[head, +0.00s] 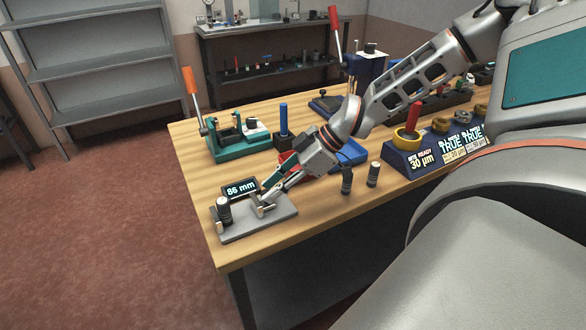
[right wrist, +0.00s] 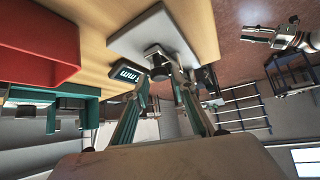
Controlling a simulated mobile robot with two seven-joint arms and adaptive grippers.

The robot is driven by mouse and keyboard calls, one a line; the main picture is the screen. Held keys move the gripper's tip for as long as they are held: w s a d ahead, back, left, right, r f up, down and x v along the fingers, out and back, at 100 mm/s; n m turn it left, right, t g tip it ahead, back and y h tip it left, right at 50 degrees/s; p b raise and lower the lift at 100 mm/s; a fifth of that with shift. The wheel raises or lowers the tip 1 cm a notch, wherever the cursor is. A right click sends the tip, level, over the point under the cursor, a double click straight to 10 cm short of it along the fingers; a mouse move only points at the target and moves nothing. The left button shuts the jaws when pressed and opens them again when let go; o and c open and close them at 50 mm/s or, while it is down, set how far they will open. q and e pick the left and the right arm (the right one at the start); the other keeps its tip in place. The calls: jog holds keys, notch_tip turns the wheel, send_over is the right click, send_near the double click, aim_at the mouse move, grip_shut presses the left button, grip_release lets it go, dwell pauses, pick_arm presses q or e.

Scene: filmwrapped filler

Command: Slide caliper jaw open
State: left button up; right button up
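The caliper is a grey plate (head: 240,229) at the near left corner of the table, with a display (head: 241,188) reading 86 mm. A dark ribbed post (head: 223,211) stands at its left end. My right gripper (head: 264,207) reaches down over the right half of the plate, at the sliding jaw, which it largely hides. The right wrist view shows its two fingers (right wrist: 160,76) apart, with a dark round part (right wrist: 157,54) between or just beyond the tips; contact is unclear. My left gripper (right wrist: 256,35) shows in the right wrist view, fingers apart and empty, away from the caliper.
Two dark cylinders (head: 373,174) stand right of my gripper. Behind it are a blue tray (head: 350,154), a red bin (right wrist: 35,62) and a green fixture (head: 228,145) with an orange-handled lever. A labelled stand (head: 410,160) is at right. The table's front edge lies close to the caliper.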

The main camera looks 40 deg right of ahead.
jog(key=v, duration=1.1)
jog(key=shift+s+f, duration=0.1)
jog(key=shift+s, duration=0.05)
dwell(0.5)
